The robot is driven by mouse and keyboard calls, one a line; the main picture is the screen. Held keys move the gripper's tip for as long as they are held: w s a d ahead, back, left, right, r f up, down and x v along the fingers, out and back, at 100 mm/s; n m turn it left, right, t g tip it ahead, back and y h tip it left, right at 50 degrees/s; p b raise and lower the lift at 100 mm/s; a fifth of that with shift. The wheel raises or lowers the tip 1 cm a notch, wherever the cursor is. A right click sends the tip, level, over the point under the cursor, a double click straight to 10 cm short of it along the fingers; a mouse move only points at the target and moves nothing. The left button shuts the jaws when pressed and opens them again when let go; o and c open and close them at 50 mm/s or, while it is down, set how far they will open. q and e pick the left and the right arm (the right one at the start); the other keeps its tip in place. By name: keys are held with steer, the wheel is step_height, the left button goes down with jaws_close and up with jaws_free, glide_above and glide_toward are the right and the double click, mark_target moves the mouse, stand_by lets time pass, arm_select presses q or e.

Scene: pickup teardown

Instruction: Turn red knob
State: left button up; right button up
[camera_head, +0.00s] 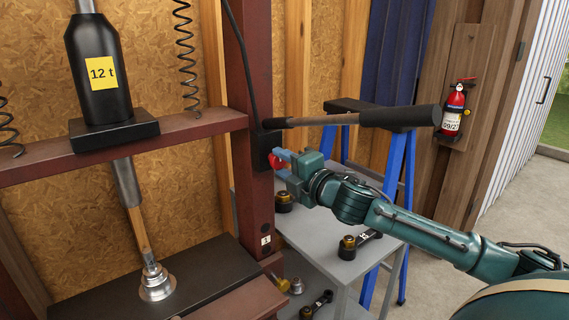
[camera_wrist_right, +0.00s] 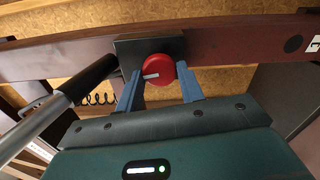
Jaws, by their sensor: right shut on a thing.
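The red knob (camera_head: 277,160) sits on a black block (camera_head: 262,150) fixed to the side of a dark red steel post. In the right wrist view the round red knob (camera_wrist_right: 158,69), with a pale bar mark across it, lies between the blue fingers. My right gripper (camera_head: 278,158) is shut on the knob, one blue finger at each side; it also shows in the right wrist view (camera_wrist_right: 158,88). The fingertips partly hide the knob in the head view. My left gripper is in neither view.
A long lever with a black grip (camera_head: 400,117) sticks out from the block above my right arm. A grey table (camera_head: 315,238) with black and brass parts stands below. Blue trestle legs (camera_head: 390,180), a fire extinguisher (camera_head: 454,112) and the press cylinder (camera_head: 98,70) are nearby.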

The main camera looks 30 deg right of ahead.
steer(key=shift+m, duration=0.6)
steer(key=o, duration=1)
steer(key=shift+s+d+f, duration=0.1)
steer(key=shift+s+f, duration=0.05)
steer(key=shift+s, duration=0.3)
steer(key=shift+s+d+b, duration=0.2)
steer(key=shift+s+b, duration=0.15)
steer(key=shift+s, duration=2.75)
steer(key=shift+s+d+b, duration=0.2)
steer(key=shift+s+b, duration=0.15)
steer(key=shift+s, duration=2.7)
